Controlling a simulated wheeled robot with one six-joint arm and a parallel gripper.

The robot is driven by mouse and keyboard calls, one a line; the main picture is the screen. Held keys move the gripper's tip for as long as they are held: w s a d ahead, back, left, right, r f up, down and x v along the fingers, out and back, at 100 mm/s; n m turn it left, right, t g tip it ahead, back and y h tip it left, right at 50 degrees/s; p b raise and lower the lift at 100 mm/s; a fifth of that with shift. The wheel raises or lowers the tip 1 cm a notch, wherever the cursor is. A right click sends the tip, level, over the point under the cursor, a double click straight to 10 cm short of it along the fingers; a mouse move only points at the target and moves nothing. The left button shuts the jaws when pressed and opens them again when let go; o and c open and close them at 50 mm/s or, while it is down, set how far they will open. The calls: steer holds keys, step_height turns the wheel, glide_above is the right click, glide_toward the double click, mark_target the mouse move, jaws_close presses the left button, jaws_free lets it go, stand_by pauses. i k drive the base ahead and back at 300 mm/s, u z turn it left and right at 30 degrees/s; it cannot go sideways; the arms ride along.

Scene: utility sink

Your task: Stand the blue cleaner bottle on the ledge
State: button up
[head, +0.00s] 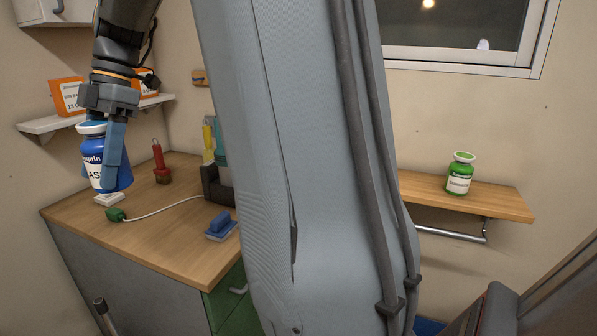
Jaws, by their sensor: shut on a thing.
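The blue cleaner bottle (97,172) has a white cap and a white label and shows at the left of the head view. My gripper (108,150) is shut on it from above, with a blue finger across its side. The bottle hangs nearly upright at the left end of the wooden counter; I cannot tell how far above the surface it is. A wooden ledge (490,203) is on the right wall below the window. A green bottle (460,172) with a white cap stands on this ledge.
The wooden counter (165,238) holds a red bottle (160,165), a blue brush (220,226) and a green-ended cord (117,214). A white shelf (50,124) with orange-and-white boxes is behind my gripper. My grey column hides the middle. The ledge has bare room beside the green bottle.

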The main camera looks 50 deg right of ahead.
mark_target(481, 194)
steer(key=z, duration=0.45)
steer(key=k, duration=0.5)
steer(key=z, duration=1.2)
steer(key=i, duration=0.65)
steer(key=z, duration=1.05)
steer(key=i, duration=0.5)
steer(key=z, duration=0.35)
